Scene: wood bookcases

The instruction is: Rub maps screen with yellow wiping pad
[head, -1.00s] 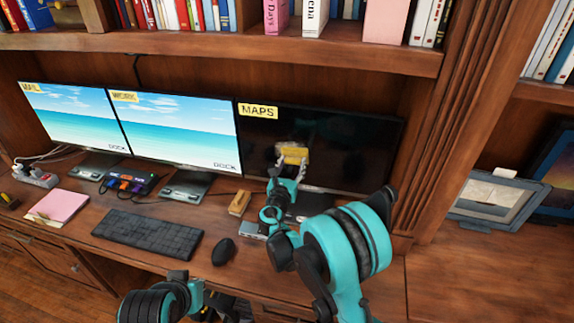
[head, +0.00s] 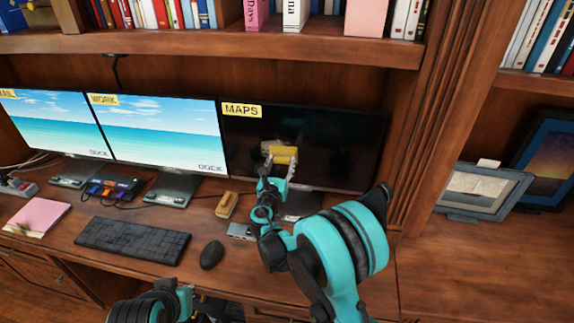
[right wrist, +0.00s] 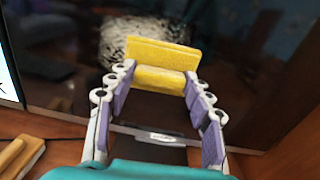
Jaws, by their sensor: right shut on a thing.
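The maps screen (head: 340,150) is the dark monitor at the right of the row, with a yellow MAPS label. A whitish smudge (right wrist: 118,42) shows on its dark glass in the right wrist view. My right gripper (head: 280,160) is shut on the yellow wiping pad (head: 284,154) in front of the screen. In the right wrist view the pad (right wrist: 160,62) sits between the fingertips and overlaps the smudge's right part; I cannot tell whether it touches the glass. My left arm shows at the bottom edge, but its gripper's fingers are not clear.
Two lit monitors stand left of the maps screen. On the desk are a keyboard (head: 133,239), a mouse (head: 211,254), a small tan block (head: 227,205), a dock (head: 113,188) and a pink notepad (head: 37,216). A framed picture (head: 482,190) stands at the right.

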